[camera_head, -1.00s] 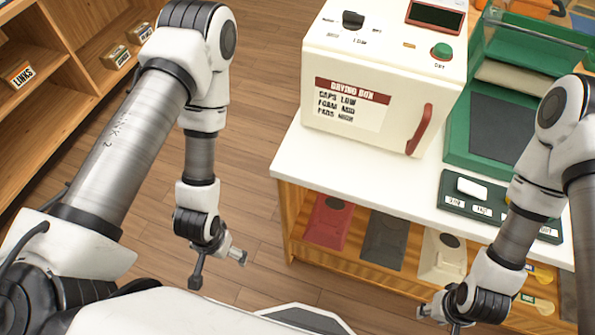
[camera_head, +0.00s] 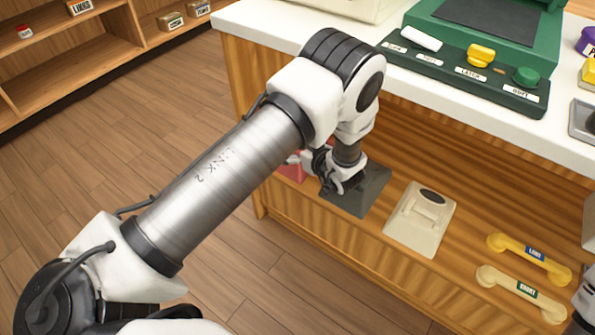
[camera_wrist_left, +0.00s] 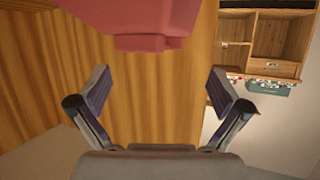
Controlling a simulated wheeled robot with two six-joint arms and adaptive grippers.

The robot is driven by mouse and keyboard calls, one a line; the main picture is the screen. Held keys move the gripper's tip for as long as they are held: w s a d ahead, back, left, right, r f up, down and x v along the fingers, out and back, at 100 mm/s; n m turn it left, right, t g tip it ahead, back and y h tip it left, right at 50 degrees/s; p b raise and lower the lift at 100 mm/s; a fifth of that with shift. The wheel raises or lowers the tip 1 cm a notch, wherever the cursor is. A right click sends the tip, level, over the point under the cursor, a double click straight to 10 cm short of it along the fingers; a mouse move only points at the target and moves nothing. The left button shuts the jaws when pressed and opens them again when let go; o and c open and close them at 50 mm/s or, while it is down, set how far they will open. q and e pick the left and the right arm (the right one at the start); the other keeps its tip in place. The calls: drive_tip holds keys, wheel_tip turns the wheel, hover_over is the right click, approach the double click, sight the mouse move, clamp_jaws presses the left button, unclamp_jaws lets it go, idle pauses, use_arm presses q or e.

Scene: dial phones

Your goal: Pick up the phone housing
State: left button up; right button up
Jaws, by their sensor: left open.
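Three phone housings lie on the shelf under the counter in the head view. They are a red one (camera_head: 291,172), a dark grey one (camera_head: 372,192) and a cream one (camera_head: 421,217). My left gripper (camera_head: 326,167) is above the left part of the grey housing, beside the red one, and its arm hides parts of both. In the left wrist view, the gripper (camera_wrist_left: 161,92) is open and empty. The red housing (camera_wrist_left: 140,22) is beyond the fingertips at the top, apart from them. My right gripper does not show; only a bit of my right arm is at the right edge.
The white counter edge (camera_head: 470,105) overhangs the shelf close to my left arm. A yellow handset (camera_head: 530,259) and a cream handset (camera_head: 520,294) lie right of the housings. A green press panel (camera_head: 450,75) stands on the counter. Wooden floor is clear at left.

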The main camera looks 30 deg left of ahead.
use_arm(q)
drive_tip(key=shift+w+a+f, duration=0.2)
drive_tip(key=shift+w+a, duration=0.05)
drive_tip(key=b+x, duration=0.1)
drive_tip(key=x, duration=0.2)
drive_tip(key=b+x, duration=0.2)
drive_tip(key=x, duration=0.1)
drive_tip(key=shift+s+a+f, duration=0.15)
drive_tip(key=shift+a, duration=0.4)
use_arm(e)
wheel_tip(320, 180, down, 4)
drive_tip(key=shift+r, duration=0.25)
